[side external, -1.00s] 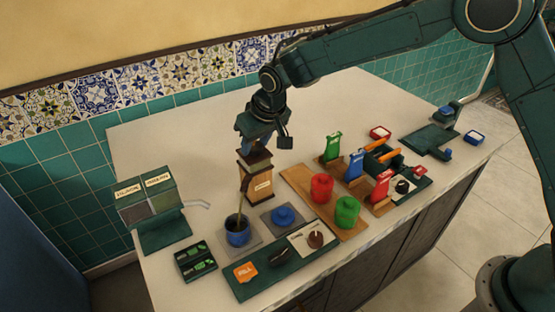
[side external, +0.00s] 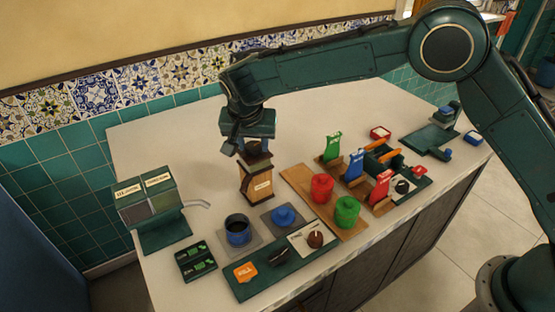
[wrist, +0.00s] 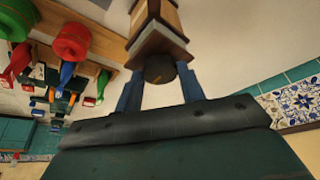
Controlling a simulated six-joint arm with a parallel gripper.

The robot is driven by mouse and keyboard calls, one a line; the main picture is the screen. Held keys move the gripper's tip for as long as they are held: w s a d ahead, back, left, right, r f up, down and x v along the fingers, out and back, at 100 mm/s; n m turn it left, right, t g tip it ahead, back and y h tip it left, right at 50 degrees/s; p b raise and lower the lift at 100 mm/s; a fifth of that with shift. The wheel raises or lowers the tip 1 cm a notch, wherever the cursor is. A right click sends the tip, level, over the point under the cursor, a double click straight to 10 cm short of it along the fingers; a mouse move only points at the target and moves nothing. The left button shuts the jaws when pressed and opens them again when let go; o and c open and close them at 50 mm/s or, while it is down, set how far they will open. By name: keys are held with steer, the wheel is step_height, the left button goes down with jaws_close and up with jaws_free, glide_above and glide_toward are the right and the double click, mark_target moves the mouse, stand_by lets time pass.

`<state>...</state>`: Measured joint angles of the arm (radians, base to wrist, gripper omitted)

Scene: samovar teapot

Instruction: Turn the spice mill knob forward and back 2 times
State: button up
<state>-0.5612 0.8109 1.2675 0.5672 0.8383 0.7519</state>
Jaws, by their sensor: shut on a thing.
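The spice mill (side external: 257,184) is a brown wooden box with a pale label, upright on the counter beside the blue pot. Its dark round knob (wrist: 159,69) is on top, and in the wrist view it sits between my two blue fingers. My gripper (side external: 256,147) comes down from above and is shut on the knob. In the wrist view my gripper (wrist: 160,85) has one finger on each side of the knob. The mill's wooden body (wrist: 157,22) extends beyond it.
A blue pot (side external: 238,231) stands in front of the mill, and a blue lid (side external: 284,215) lies to its right. A green dispenser (side external: 151,210) with a spout is at left. Red (side external: 321,187) and green (side external: 346,211) canisters stand at right. The counter behind the mill is clear.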

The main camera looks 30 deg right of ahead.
stand_by(0.3)
steer(key=o, duration=1)
steer(key=shift+r, duration=0.15)
steer(key=v, duration=1.3)
steer(key=shift+s+a+r, duration=0.1)
steer(key=shift+a+r, duration=0.1)
